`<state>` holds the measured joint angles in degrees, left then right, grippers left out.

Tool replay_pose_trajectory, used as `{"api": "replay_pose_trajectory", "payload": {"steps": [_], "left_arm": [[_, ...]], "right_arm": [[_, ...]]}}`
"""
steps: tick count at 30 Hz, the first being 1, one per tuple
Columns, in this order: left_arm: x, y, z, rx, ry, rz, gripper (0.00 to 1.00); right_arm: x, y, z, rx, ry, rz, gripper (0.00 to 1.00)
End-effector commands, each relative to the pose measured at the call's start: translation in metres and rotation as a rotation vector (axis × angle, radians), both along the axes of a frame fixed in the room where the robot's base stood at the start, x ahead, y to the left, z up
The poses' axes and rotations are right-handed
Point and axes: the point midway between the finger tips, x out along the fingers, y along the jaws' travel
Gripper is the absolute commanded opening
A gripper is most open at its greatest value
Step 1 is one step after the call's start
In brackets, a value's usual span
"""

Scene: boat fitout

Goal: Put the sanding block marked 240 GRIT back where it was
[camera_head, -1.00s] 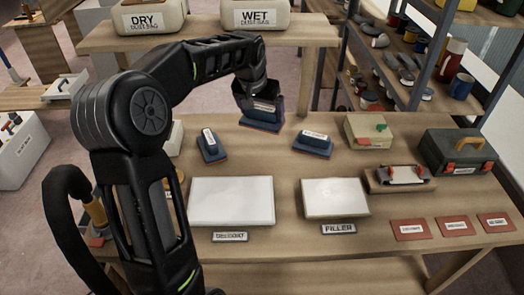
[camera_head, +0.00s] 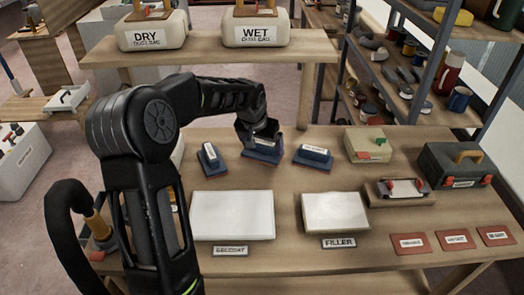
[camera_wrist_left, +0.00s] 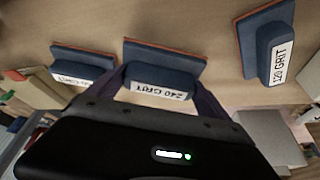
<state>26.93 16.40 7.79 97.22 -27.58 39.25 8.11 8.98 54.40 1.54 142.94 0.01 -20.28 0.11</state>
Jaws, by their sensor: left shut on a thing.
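My left gripper (camera_head: 258,138) is shut on the sanding block marked 240 GRIT (camera_head: 262,157), low over the back of the workbench (camera_head: 340,240). In the left wrist view, the 240 GRIT block (camera_wrist_left: 165,60) is between the two fingers (camera_wrist_left: 163,92), its label readable upside down. I cannot tell whether its base touches the bench. The 120 GRIT block (camera_wrist_left: 275,48) stands at an angle beside it; in the head view this is the left block (camera_head: 210,158). Another blue block (camera_head: 313,156) stands to the right, its label unclear. My right gripper is not in view.
A pale green box (camera_head: 368,145), a dark toolbox (camera_head: 455,165) and red cards (camera_head: 455,238) are to the right. A raised shelf with DRY (camera_head: 150,30) and WET (camera_head: 256,25) containers is behind.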

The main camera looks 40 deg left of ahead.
Motion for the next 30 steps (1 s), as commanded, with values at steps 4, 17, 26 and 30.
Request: {"api": "replay_pose_trajectory", "payload": {"steps": [4, 17, 26, 30], "left_arm": [[-0.001, 0.000, -0.021, -0.001, 0.005, 0.000, 0.40], [0.000, 0.000, -0.032, 0.000, 0.000, 0.000, 0.40], [-0.001, 0.000, -0.032, -0.001, 0.002, 0.000, 1.00], [-0.001, 0.000, -0.030, -0.001, 0.002, 0.000, 1.00]], "right_arm": [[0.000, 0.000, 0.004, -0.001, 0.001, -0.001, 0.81], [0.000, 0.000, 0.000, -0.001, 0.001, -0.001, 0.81], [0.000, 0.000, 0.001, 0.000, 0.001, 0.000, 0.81], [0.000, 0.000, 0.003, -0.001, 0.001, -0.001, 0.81]]}}
